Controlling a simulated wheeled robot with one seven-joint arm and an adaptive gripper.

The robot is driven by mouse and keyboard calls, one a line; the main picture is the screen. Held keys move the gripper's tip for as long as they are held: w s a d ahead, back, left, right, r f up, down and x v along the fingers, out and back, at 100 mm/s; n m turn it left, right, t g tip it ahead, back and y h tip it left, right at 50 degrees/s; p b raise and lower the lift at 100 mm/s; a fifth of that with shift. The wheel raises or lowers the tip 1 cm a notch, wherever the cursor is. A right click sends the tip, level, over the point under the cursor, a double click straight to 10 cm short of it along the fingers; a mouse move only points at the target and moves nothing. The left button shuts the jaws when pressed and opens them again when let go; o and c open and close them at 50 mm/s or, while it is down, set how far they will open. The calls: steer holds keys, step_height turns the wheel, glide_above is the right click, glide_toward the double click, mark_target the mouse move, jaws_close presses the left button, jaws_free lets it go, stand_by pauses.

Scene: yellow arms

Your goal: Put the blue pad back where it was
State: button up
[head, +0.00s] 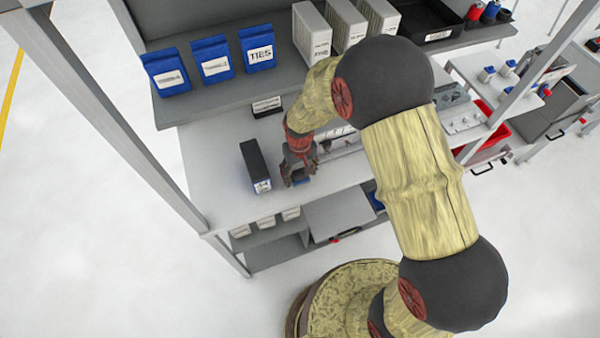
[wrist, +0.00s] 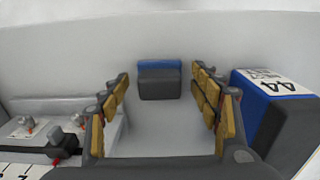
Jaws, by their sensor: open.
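The blue pad (wrist: 158,67), a small block with a blue upper part and a dark grey face, lies on the light grey bench top. In the wrist view it sits between and just beyond the fingertips of my gripper (wrist: 160,88), with clear gaps on both sides. My gripper is open and empty, with yellow-padded fingers. In the head view my gripper (head: 299,177) points down at the bench, and a bit of blue (head: 300,182) shows at its fingertips. The rest of the pad is hidden there.
A dark box with a blue, labelled end (head: 257,165) stands close left of my gripper; in the wrist view it (wrist: 278,105) is just right of the fingers. A fixture (wrist: 40,132) lies at the wrist view's left. Blue bags (head: 212,60) stand on the shelf above.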

step_height(320, 180, up, 12)
steer(key=shift+p, duration=0.4)
step_height(320, 180, up, 8)
steer(key=t, duration=0.1)
glide_above(300, 172)
steer(key=d, duration=0.3)
steer(key=s+d+r+m+t, duration=0.1)
steer(key=s+d+r, duration=0.35)
steer(key=r, duration=0.25)
steer(key=s+d+r+m+t, duration=0.1)
steer(key=s+d+r+t, duration=0.15)
steer(key=s+r, duration=0.4)
steer(key=s+d+r+m+t, duration=0.1)
steer(key=s+d+r, duration=0.3)
steer(key=s, duration=0.5)
steer(key=shift+d+r, duration=0.15)
steer(key=shift+r, duration=0.05)
steer(key=shift+w, duration=0.1)
step_height(300, 172, down, 10)
steer(key=b, duration=1)
steer(key=shift+f, duration=0.2)
